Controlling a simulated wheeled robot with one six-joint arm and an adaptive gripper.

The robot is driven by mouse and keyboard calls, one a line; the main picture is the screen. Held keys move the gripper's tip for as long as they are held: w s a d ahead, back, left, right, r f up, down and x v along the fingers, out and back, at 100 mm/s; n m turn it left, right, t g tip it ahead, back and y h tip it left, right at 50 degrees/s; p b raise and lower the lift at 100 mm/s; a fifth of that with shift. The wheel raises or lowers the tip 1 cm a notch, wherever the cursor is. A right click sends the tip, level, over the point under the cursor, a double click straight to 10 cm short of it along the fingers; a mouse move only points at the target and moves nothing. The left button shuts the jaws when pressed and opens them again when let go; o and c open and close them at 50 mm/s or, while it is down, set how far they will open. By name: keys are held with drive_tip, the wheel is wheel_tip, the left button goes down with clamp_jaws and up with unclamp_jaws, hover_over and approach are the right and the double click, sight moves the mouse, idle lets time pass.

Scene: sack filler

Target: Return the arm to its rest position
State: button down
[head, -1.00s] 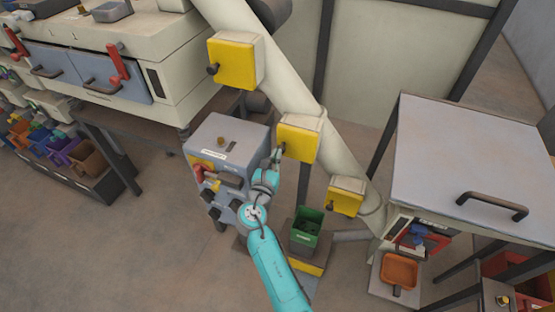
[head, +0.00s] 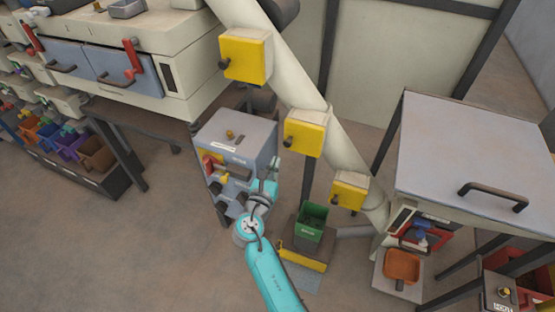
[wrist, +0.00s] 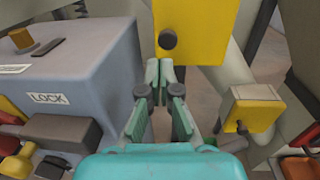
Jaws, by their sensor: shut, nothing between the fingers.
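My turquoise arm (head: 270,280) rises from the bottom of the head view, bent at the elbow, with its end beside the grey lock cabinet. My gripper (wrist: 160,72) shows in the wrist view with its fingertips together and nothing between them. In that view a yellow box with a dark knob (wrist: 190,30) lies just beyond the fingertips; I cannot tell the gap. In the head view the gripper is small and partly hidden by the wrist.
The grey cabinet (head: 240,135) stands close left of my gripper. Yellow boxes (head: 305,138) line the slanted pipe (head: 285,75). A green bin (head: 311,222) stands right of the arm, and a grey-topped table (head: 475,145) further right. Open floor (head: 120,250) lies at left.

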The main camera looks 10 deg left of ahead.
drive_tip(key=s+a, duration=0.2)
drive_tip(key=s, duration=0.5)
drive_tip(key=s+d+f+m+g+y, duration=0.25)
drive_tip(key=s+d+f+m, duration=0.25)
drive_tip(key=s+d+f, duration=0.6)
drive_tip(key=s+d+f+m+g+y, duration=0.2)
drive_tip(key=s+d+f+m, duration=0.2)
drive_tip(key=s+d+m, duration=0.5)
drive_tip(key=s+d+r+m, duration=0.3)
drive_tip(key=s+m, duration=0.1)
drive_tip(key=s, duration=0.4)
drive_tip(key=s+d+r+m, duration=0.25)
drive_tip(key=s+m, duration=0.25)
drive_tip(key=s, duration=0.3)
drive_tip(key=s+d+r+m+t+h, duration=0.1)
drive_tip(key=s+d+r+m, duration=0.2)
drive_tip(key=s+r+m, duration=0.6)
wheel_tip(320, 180, up, 3)
drive_tip(key=shift+s+d+m+h, duration=0.25)
drive_tip(key=shift+d+m+h, duration=0.1)
drive_tip(key=shift+m, duration=0.75)
drive_tip(key=shift+t, duration=0.25)
